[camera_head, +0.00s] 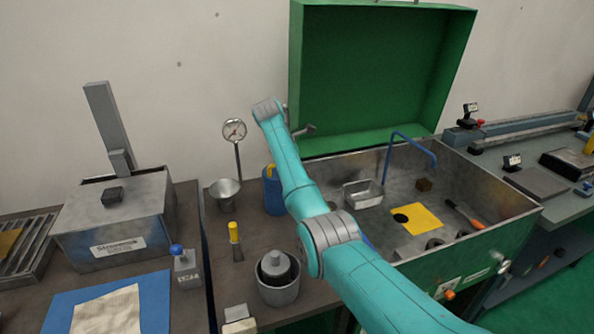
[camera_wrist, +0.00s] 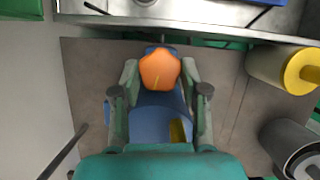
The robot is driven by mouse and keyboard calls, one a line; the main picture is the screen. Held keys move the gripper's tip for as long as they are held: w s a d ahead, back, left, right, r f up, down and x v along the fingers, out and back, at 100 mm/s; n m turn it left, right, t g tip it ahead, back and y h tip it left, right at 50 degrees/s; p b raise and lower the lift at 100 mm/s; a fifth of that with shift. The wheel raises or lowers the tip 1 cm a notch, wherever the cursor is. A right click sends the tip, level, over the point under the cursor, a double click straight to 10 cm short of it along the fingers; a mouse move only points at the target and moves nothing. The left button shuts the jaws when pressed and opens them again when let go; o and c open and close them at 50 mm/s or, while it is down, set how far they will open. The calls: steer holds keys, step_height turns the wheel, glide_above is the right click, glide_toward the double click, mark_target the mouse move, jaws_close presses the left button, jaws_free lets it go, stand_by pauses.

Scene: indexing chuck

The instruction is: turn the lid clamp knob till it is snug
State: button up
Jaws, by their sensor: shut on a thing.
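The clamp knob is an orange, lobed knob (camera_wrist: 159,68) with a thin yellow line, seen in the wrist view. My gripper (camera_wrist: 160,74) has a finger on each side of it and is shut on it. A blue rounded body (camera_wrist: 150,125) with a yellow patch lies below the knob in the wrist view, between the fingers. In the head view a blue container (camera_head: 274,197) with a yellow part on top stands partly behind my arm. The knob and my gripper cannot be made out there. I cannot tell how tight the knob is.
A metal tub (camera_head: 505,205) with a raised green lid (camera_head: 380,70) stands to the right. A dial gauge (camera_head: 234,130), a metal funnel-like cup (camera_head: 224,191), a yellow-topped tool (camera_head: 235,236) and a grey pot (camera_head: 278,290) share the bench. A metal box (camera_head: 115,222) stands left.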

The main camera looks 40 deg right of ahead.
steer(key=o, duration=1.1)
steer(key=shift+o, duration=0.2)
steer(key=shift+v, duration=3.75)
